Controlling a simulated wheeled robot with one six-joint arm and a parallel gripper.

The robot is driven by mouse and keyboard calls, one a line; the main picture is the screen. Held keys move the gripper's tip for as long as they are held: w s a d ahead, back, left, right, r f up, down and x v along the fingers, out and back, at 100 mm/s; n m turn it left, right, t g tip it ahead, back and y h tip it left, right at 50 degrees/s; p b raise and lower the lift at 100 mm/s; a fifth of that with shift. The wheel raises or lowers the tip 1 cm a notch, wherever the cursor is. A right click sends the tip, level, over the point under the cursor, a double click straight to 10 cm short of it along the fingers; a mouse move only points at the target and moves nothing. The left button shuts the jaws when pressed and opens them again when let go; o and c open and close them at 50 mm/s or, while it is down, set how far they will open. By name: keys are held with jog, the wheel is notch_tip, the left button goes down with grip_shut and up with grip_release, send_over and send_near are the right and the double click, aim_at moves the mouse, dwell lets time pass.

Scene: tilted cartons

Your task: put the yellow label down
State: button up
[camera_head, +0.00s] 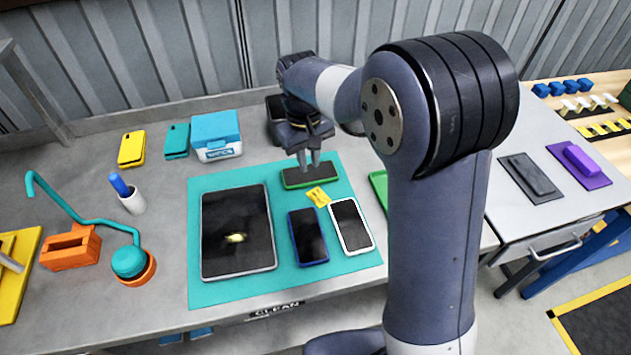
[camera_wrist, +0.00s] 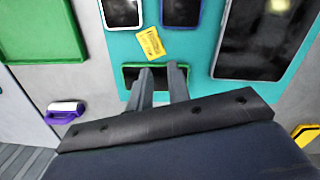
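The yellow label (camera_head: 318,197) is a small tag with dark print. It lies on the teal mat (camera_head: 196,290), between the green-framed phone (camera_head: 311,178) and the blue-framed (camera_head: 308,238) and white-framed (camera_head: 351,226) phones. The label also shows in the wrist view (camera_wrist: 151,44), clear of my fingers. My gripper (camera_head: 309,161) points down over the green-framed phone, just behind the label. Its two fingers (camera_wrist: 161,70) stand apart with nothing between them. In the wrist view they hide part of the green-framed phone.
A large dark tablet (camera_head: 238,232) covers the mat's left part. A green tray (camera_head: 379,187) lies at right, partly behind my arm. A teal box (camera_head: 216,136), a yellow case (camera_head: 132,149) and a pen cup (camera_head: 133,201) stand on the bench at left.

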jog(key=a+f+m+h, duration=0.1)
jog(key=a+m, duration=0.1)
jog(key=p, duration=0.1)
send_over(311, 195)
jog(key=a, duration=0.1)
jog(key=shift+m, duration=0.3)
notch_tip(311, 195, down, 6)
jog(key=shift+s+a+r, duration=0.1)
jog(key=shift+s+r, duration=0.05)
jog(key=shift+r, duration=0.1)
jog(key=shift+w+d+f+p, duration=0.15)
jog(key=shift+f+p, duration=0.2)
jog(key=shift+f, duration=0.6)
jog(key=shift+d+f+p, duration=0.2)
jog(key=shift+f+p, duration=0.2)
jog(key=shift+f, duration=0.5)
jog(key=shift+w+d+f+p, duration=0.15)
jog(key=shift+f+p, duration=0.2)
jog(key=shift+f, duration=0.6)
jog(key=shift+c, duration=0.6)
grip_shut()
jog(key=shift+s, duration=0.1)
